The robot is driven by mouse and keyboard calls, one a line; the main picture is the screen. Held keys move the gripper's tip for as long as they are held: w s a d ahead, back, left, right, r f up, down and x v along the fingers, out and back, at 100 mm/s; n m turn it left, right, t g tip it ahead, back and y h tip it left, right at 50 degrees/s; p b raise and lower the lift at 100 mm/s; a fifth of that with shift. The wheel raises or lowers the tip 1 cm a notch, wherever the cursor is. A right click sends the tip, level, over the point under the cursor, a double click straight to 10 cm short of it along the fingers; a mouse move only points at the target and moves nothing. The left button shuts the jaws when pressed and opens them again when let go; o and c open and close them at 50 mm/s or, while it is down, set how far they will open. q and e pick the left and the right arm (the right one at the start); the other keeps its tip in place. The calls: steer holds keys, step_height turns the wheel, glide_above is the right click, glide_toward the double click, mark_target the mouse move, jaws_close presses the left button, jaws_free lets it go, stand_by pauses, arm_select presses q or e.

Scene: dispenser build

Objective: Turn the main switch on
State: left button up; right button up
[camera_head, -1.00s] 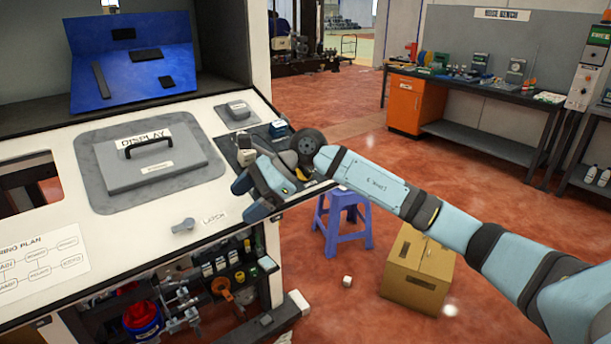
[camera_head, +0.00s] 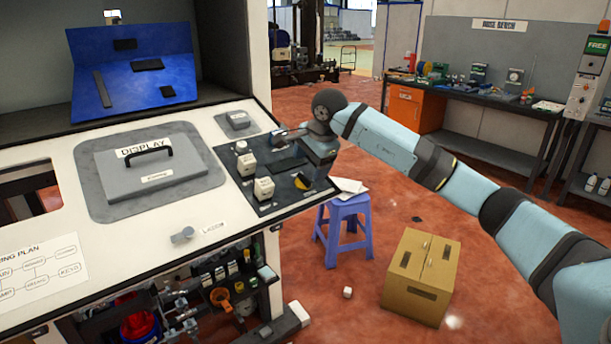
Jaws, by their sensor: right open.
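A dark control panel (camera_head: 262,206) is set in the right end of the white worktop. It carries several pale block-shaped pieces, one of them a white block (camera_head: 264,188) near its front edge. A round yellow and black part (camera_head: 303,183) sits at the panel's right corner; it may be the main switch, but I cannot read a label. My right gripper (camera_head: 283,135) is open over the back right of the panel, its fingers pointing left. I cannot tell whether it touches anything. My left gripper is out of view.
A grey display cover (camera_head: 155,183) with a black handle lies left of the panel. A grey latch knob (camera_head: 182,234) is near the front edge. A purple stool (camera_head: 345,228) and a cardboard box (camera_head: 415,300) stand on the floor to the right.

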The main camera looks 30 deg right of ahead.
mark_target(305, 177)
steer(key=x, duration=0.5)
steer(key=shift+f, duration=0.15)
steer(key=c, duration=0.9)
